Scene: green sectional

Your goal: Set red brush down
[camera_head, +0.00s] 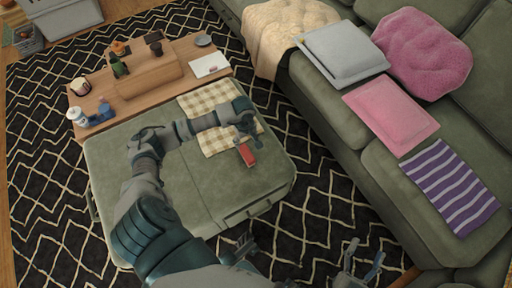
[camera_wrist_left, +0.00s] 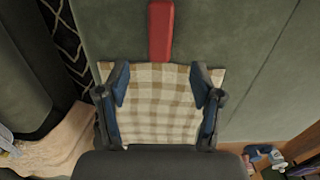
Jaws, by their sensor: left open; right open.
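The red brush (camera_head: 246,155) lies on the green ottoman (camera_head: 150,200), at the edge of a checkered cloth (camera_head: 212,103). In the left wrist view the brush (camera_wrist_left: 160,30) lies straight ahead of the fingers, with its near end by the cloth (camera_wrist_left: 158,110). My left gripper (camera_head: 244,124) is over the cloth, just above the brush in the head view. It also shows in the wrist view (camera_wrist_left: 159,80), with its fingers wide apart and nothing between them. My right gripper (camera_head: 365,251) is open and empty at the bottom of the head view.
A wooden tray table (camera_head: 150,80) with bottles, cups and a white card stands at the ottoman's far end. A green sofa (camera_head: 320,100) with cushions and a striped purple cloth (camera_head: 450,185) stands to the right. Patterned rug (camera_head: 40,150) surrounds the ottoman.

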